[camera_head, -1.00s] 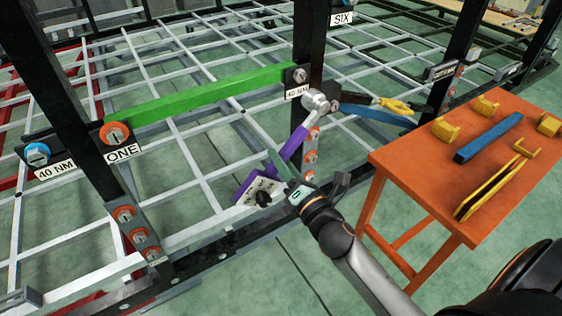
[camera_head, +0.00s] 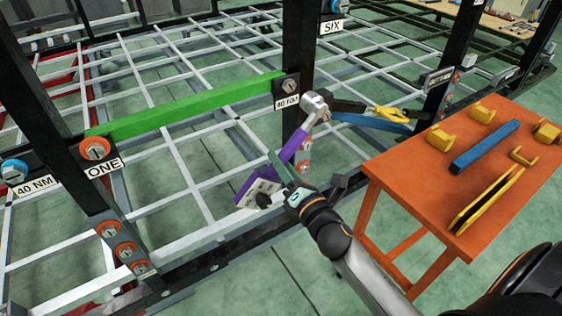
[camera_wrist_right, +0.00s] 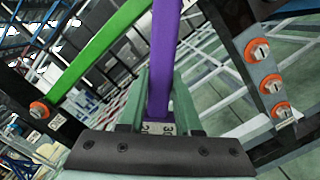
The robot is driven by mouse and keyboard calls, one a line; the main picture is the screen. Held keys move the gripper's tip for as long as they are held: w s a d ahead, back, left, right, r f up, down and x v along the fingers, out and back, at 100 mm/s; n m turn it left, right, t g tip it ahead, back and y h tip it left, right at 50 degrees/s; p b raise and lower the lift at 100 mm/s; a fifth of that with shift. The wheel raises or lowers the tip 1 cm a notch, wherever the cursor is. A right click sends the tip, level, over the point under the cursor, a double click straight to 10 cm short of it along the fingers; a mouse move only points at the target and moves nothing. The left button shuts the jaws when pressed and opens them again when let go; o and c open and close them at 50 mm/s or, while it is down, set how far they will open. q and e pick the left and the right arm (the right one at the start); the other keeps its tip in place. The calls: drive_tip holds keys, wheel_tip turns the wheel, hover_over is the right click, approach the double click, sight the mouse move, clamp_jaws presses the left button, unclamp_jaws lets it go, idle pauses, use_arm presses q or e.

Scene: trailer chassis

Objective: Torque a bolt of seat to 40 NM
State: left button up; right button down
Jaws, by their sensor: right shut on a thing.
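My right gripper (camera_head: 290,185) is shut on the purple torque wrench (camera_head: 296,146). The wrench slants up to its silver head (camera_head: 315,102), which shows in front of the right edge of a black post. In the picture the head is apart from the dark bolt (camera_head: 288,86) above the 40 NM label (camera_head: 286,103). In the right wrist view the purple shaft (camera_wrist_right: 164,60) stands between the green jaws. A blue-ringed bolt (camera_head: 14,171) by another 40 NM label is at far left. My left gripper is not in view.
A green bar (camera_head: 190,106) spans two black posts, with an orange-ringed bolt (camera_head: 95,149) by the ONE label. An orange table (camera_head: 400,165) at right holds yellow brackets and a blue bar (camera_head: 486,145). Another blue bar and a yellow-handled tool (camera_head: 388,114) show behind the wrench.

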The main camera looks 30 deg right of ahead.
drive_tip(key=w, duration=0.6)
drive_tip(key=shift+w+a+r, duration=0.2)
drive_tip(key=shift+w+a, duration=0.05)
drive_tip(key=shift+w, duration=0.1)
drive_tip(key=shift+w+a, duration=0.1)
drive_tip(key=shift+w, duration=0.65)
idle(2.2)
idle(0.3)
drive_tip(key=c, duration=1.2)
unclamp_jaws()
clamp_jaws()
